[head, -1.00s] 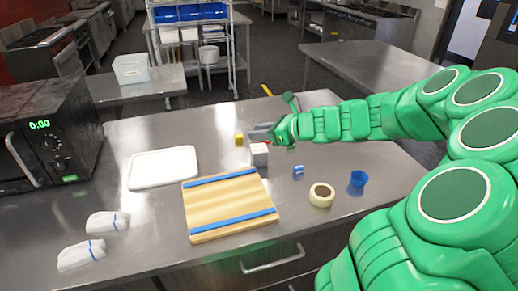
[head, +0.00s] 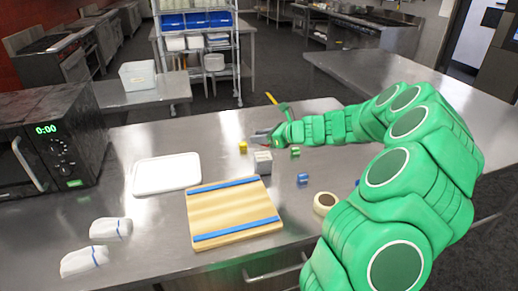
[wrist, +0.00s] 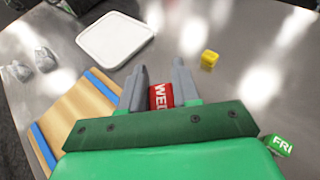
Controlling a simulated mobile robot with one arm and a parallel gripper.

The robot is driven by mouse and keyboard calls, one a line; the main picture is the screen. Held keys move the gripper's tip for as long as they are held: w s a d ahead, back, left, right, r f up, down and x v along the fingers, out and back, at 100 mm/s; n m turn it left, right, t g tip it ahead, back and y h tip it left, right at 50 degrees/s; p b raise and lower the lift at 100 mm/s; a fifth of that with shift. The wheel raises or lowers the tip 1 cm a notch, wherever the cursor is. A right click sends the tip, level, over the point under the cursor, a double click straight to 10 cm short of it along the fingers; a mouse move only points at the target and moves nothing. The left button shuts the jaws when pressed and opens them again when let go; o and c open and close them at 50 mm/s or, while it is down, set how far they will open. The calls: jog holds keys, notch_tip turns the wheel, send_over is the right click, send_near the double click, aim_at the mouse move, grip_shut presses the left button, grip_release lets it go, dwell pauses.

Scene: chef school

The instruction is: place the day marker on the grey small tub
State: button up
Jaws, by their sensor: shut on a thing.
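My gripper (head: 260,137) is shut on a red day marker (wrist: 160,95) with white lettering that reads "WE" and part of another letter. The marker sits between the grey fingers in the wrist view, its lower part hidden by the gripper body. In the head view I cannot make out the marker. A small grey box (head: 262,162), which looks like the grey small tub, stands on the steel counter just behind the cutting board. My fingers are beyond and above it in the picture. I cannot see the tub in the wrist view.
A yellow block (head: 243,147), a green "FRI" block (wrist: 281,145) and a blue block (head: 302,179) lie around the tub. The cutting board (head: 232,212), white tray (head: 166,174), tape roll (head: 324,202) and folded cloths (head: 110,228) are nearer or left. The microwave (head: 50,145) stands left.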

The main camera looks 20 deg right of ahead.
aim_at(259, 155)
jog(key=shift+w+d+f, duration=0.1)
jog(key=shift+w+f, duration=0.65)
jog(key=shift+f, duration=0.2)
jog(key=shift+w+d+f, duration=0.1)
jog(key=shift+w+f, duration=0.65)
jog(key=shift+f, duration=0.15)
jog(key=shift+w+f, duration=0.1)
jog(key=shift+f, duration=1.5)
jog(key=shift+f, duration=0.15)
jog(key=o, duration=1)
jog(key=shift+r, duration=0.2)
jog(key=v, duration=1.2)
